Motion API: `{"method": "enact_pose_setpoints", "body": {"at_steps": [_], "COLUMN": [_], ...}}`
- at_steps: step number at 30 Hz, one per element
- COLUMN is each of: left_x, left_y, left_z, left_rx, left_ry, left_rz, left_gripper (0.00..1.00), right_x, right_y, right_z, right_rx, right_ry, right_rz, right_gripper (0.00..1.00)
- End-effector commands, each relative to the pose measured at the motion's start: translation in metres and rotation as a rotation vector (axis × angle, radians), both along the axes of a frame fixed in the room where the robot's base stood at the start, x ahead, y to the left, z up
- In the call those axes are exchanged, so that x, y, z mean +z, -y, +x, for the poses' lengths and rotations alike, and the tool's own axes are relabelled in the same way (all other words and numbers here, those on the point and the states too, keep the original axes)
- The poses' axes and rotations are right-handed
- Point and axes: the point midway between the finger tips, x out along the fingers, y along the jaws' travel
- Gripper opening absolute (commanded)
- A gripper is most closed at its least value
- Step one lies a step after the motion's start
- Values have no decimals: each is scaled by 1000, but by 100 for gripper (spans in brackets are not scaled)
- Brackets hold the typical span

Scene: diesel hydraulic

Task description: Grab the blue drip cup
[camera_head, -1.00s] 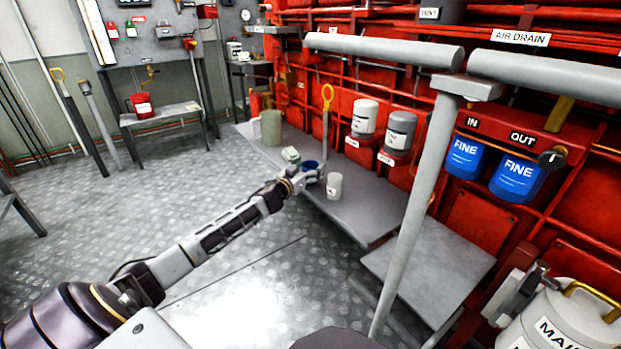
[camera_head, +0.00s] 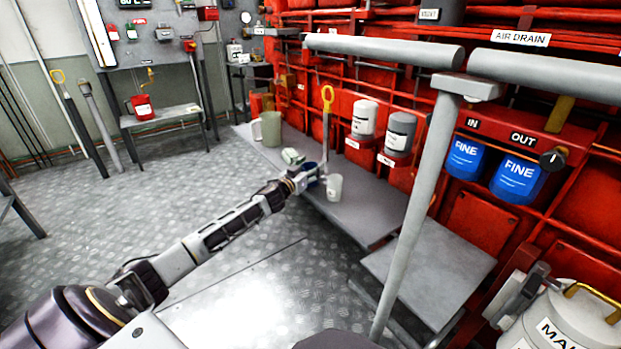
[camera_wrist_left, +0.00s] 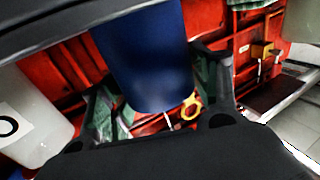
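The blue drip cup (camera_head: 312,171) stands on the grey bench in the head view, partly covered by my left gripper (camera_head: 313,176). In the left wrist view the blue cup (camera_wrist_left: 146,60) fills the upper middle. The green-padded fingers of my left gripper (camera_wrist_left: 160,100) lie on either side of it, spread and very close to its wall. Whether they touch the cup is hard to see. The cup does not look lifted. My right gripper does not show in either view.
A white cup (camera_head: 334,188) stands close right of my gripper. A yellow-ringed rod (camera_head: 326,118) rises behind the cup. The bench (camera_head: 368,212) is clear toward the front.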

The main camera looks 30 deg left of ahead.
Motion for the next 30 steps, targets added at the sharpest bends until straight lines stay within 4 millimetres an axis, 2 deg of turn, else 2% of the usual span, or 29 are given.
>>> {"method": "enact_pose_setpoints", "body": {"at_steps": [1,5,6,20,30], "left_x": [0,0,0,8,37], "left_y": [0,0,0,0,0], "left_z": [0,0,0,0,0], "left_rx": [0,0,0,0,0], "left_ry": [0,0,0,1,1], "left_rz": [0,0,0,0,1], "left_gripper": [50,34,33,32,32], "right_x": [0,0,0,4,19], "right_y": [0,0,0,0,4], "right_z": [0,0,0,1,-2], "right_rx": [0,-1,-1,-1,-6], "right_ry": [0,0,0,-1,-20], "right_rz": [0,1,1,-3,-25], "right_gripper": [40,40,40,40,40]}}
